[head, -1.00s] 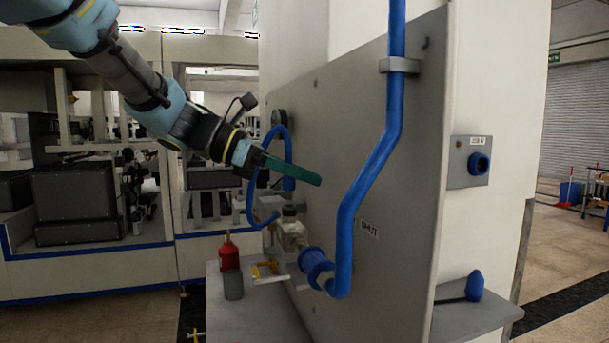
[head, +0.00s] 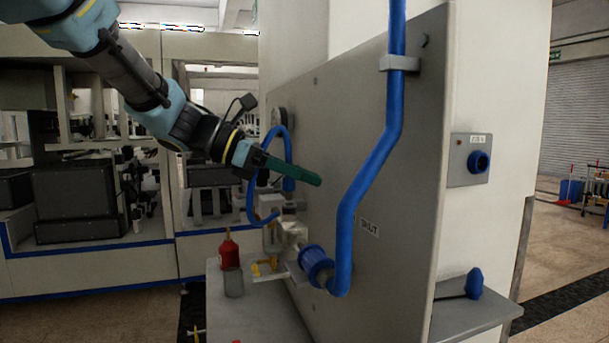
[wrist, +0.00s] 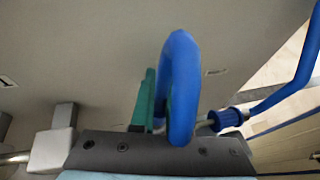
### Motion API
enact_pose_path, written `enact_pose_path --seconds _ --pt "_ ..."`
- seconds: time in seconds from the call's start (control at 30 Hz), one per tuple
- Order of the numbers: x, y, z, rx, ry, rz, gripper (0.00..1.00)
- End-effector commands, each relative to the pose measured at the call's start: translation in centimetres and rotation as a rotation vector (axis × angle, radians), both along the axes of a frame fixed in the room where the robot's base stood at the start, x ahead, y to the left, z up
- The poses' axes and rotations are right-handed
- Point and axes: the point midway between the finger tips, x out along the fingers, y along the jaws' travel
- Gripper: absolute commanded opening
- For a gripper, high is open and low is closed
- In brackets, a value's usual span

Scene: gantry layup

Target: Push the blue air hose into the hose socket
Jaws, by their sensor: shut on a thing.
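My gripper (head: 305,175), with long green fingers, is in front of the grey panel in the head view. It is shut on the blue air hose (head: 250,190), which makes a loop around the fingers. In the wrist view the hose (wrist: 181,85) stands as a thick blue bend right against a green finger and hides part of the jaws. The hose's lower end is near a pale metal fitting (head: 292,232) below the gripper; I cannot tell whether they touch. I cannot make out which opening is the hose socket.
A thick blue pipe (head: 368,180) runs down the grey panel (head: 335,120) to a blue collar (head: 314,262). A red bottle (head: 229,252) and a grey cup (head: 233,283) stand on the bench below.

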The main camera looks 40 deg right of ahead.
Motion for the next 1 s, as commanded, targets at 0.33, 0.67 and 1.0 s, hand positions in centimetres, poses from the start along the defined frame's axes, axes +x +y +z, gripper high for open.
enact_pose_path --seconds 0.33,0.67,1.0 --pt "0.0 0.0 -0.9 0.000 0.000 0.000 0.00" --pt "0.0 0.0 -1.7 0.000 0.000 0.000 0.00" --pt "0.0 0.0 -2.4 0.002 0.000 -0.001 0.15"
